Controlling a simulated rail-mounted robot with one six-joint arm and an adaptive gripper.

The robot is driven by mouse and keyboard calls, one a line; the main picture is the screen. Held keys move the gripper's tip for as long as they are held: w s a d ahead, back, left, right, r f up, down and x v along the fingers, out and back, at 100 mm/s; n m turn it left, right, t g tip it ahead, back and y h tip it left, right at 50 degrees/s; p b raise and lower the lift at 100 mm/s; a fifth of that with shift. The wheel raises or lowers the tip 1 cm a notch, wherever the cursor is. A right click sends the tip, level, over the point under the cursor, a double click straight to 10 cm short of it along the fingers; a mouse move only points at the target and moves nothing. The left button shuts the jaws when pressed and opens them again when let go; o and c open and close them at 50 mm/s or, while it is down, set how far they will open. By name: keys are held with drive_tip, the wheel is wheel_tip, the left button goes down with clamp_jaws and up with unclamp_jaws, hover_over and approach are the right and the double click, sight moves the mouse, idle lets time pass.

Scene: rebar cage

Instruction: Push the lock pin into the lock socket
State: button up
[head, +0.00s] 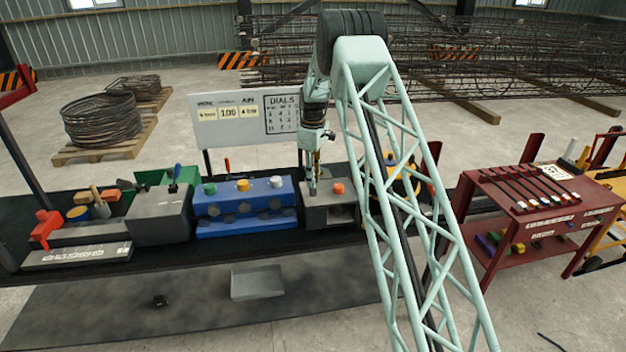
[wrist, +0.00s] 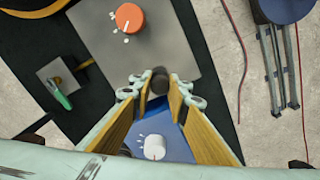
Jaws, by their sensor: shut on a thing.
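My gripper (head: 313,190) is over the left part of the grey box (head: 325,197), beside its orange knob (head: 338,188). In the wrist view, my gripper (wrist: 158,90) is shut on a short dark round piece, seemingly the lock pin (wrist: 159,77), held between the fingertips. The grey box (wrist: 185,65) with the orange knob (wrist: 129,17) lies beyond the fingertips. I cannot tell whether the pin touches the box or stands in a hole. The lock socket cannot be made out; the fingers and pin cover that spot.
A blue box (head: 243,205) with several coloured knobs stands left of the grey box. Its white knob (wrist: 154,146) shows between my fingers. A green-handled part (wrist: 62,97) sits on a small plate. A red tool cart (head: 520,208) stands at the right.

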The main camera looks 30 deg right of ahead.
drive_tip(key=o, duration=1.1)
drive_tip(key=shift+r, duration=0.15)
wheel_tip(320, 180, up, 12)
drive_tip(key=shift+f, duration=0.15)
idle(1.0)
